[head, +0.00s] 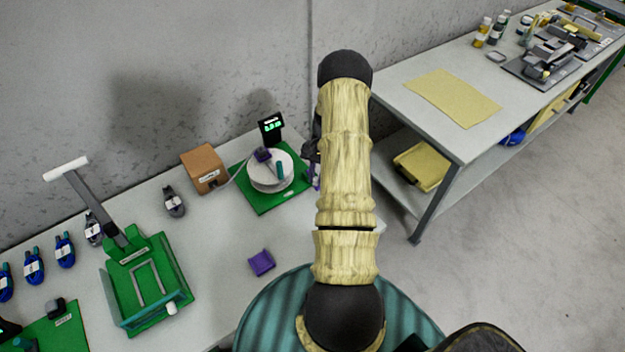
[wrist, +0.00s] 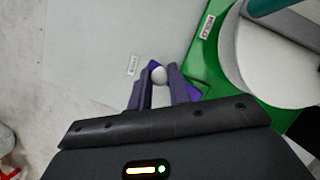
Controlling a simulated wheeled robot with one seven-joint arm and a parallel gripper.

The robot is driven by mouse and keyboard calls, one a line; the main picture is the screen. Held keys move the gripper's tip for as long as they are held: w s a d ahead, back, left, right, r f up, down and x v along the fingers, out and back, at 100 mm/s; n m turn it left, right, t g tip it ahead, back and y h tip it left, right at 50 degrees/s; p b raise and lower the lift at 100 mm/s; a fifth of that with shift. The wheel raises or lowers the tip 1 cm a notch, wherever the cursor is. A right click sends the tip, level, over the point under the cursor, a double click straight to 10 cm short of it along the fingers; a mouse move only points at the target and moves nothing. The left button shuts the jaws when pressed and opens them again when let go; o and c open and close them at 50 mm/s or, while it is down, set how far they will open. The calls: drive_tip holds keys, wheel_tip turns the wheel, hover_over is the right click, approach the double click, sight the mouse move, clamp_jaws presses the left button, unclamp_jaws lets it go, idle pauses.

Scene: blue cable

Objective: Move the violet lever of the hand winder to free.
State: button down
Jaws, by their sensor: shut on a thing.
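The hand winder has a green base (head: 275,199) and a white drum (head: 270,176), with a teal handle (head: 280,170) on top. In the wrist view the green base (wrist: 203,62) and drum (wrist: 275,65) fill the right side. The violet lever (wrist: 192,92), with a pale round knob (wrist: 158,75), is at the base's edge. My gripper (wrist: 158,73) is shut on the lever, one finger on each side of the knob. In the head view my arm hides most of the gripper; a bit of violet (head: 316,181) shows beside it.
Small labels lie on the base (wrist: 207,27) and table (wrist: 133,65); I cannot read them. A lit display (head: 270,128) stands behind the drum and a brown box (head: 204,168) left of it.

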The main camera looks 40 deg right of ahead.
drive_tip(key=shift+d+n+g+h+b, duration=0.45)
drive_tip(key=shift+d+n, duration=0.2)
drive_tip(key=shift+n, duration=0.65)
drive_tip(key=shift+r, duration=0.1)
drive_tip(key=c, duration=1.3)
unclamp_jaws()
drive_tip(key=b+v, duration=0.3)
drive_tip(key=v, duration=1.4)
drive_tip(key=shift+d, duration=0.15)
drive_tip(key=shift+r, duration=0.1)
